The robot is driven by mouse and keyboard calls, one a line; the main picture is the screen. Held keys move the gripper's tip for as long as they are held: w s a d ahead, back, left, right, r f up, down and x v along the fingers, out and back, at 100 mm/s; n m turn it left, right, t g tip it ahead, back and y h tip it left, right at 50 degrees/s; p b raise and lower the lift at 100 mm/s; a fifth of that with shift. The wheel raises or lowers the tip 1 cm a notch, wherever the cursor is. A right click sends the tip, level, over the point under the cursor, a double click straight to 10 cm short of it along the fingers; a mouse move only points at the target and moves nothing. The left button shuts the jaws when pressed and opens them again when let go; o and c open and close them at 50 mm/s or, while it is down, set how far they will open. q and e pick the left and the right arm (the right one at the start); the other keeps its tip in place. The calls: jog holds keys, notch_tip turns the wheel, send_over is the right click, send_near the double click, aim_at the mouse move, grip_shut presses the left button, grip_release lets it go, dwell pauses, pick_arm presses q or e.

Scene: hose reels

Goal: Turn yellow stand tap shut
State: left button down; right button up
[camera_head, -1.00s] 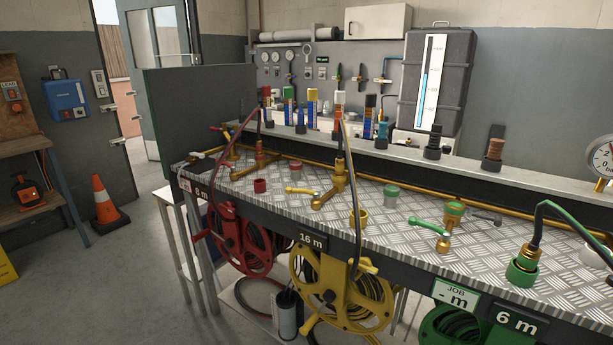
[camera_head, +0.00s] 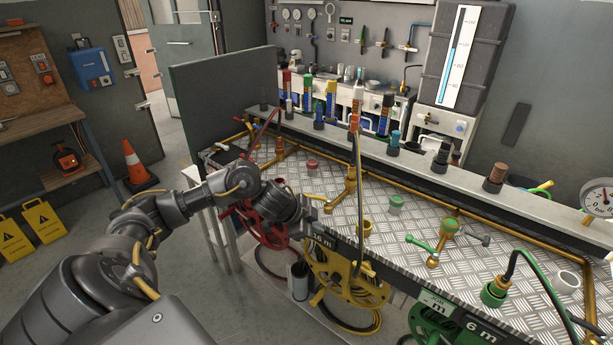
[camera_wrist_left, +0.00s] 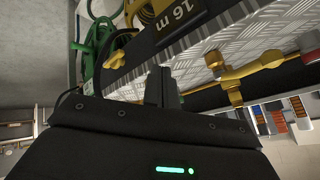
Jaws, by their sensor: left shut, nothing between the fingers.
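The yellow stand (camera_head: 349,187) rises from the metal bench top behind the yellow reel, with a black hose running up from it. Its brass tap body with a short yellow lever (camera_head: 317,197) points left, close beyond my left gripper. My left gripper (camera_head: 318,215) is shut and empty at the bench's front edge, by the 16 m plate; its tips are hard to make out in the head view. In the left wrist view the dark fingers (camera_wrist_left: 161,88) are together, apart from the brass tap body (camera_wrist_left: 232,73). My right gripper is not in view.
The yellow reel (camera_head: 345,275) hangs below the bench edge, with the red reel (camera_head: 262,226) to its left. A red cap (camera_head: 312,166) lies behind the tap.

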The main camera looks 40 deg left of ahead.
aim_at(317, 198)
pick_arm(q)
jog(key=s+a+r+y+p, duration=0.25)
jog(key=a+r, duration=0.45)
jog(key=r, duration=0.4)
jog(key=w+a+p+x, duration=0.1)
jog(key=a+p+x, duration=0.1)
jog(key=x, duration=1)
jog(key=shift+r+g, duration=0.3)
jog(key=shift+r, duration=0.15)
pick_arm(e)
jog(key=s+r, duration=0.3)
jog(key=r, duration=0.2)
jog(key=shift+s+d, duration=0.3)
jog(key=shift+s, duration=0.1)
pick_arm(q)
jog(key=shift+w+h, duration=0.1)
jog(key=shift+h, duration=0.15)
